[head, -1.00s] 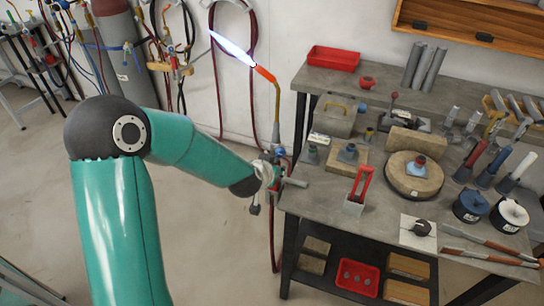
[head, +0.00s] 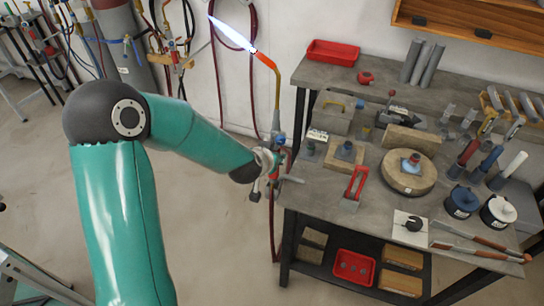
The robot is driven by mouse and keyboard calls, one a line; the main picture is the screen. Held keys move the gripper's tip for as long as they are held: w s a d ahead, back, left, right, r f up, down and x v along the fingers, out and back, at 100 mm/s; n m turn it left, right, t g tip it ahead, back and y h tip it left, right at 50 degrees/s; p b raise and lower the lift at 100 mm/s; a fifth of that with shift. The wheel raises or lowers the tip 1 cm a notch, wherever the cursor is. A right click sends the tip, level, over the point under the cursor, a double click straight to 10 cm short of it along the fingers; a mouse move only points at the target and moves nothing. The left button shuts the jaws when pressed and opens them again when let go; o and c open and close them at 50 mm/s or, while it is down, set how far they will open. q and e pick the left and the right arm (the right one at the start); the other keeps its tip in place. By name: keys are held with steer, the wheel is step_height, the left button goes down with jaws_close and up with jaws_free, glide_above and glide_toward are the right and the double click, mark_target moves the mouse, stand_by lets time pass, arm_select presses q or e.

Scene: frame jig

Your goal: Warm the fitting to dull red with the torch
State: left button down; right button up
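A small blue-grey fitting with a reddish part (head: 412,163) stands upright on a round tan block (head: 399,183) on the bench. My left gripper (head: 270,168) is at the bench's left edge, shut around the lower body of the torch (head: 277,92). The torch stands upright, its orange neck bending up and left. A long white-blue flame (head: 232,35) points up and left, away from the fitting. The gripper's fingers are small and partly hidden by the torch body. My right gripper is not in view.
Other fittings stand on a square block (head: 345,152) and beside it. Hoses (head: 222,80) hang on the wall behind the torch.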

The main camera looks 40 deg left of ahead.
arm_select(q)
steer(key=s+d+b, duration=0.1)
steer(key=s+d, duration=0.1)
steer(key=s, duration=0.5)
steer(key=shift+s+b, duration=0.35)
steer(key=shift+b, duration=0.05)
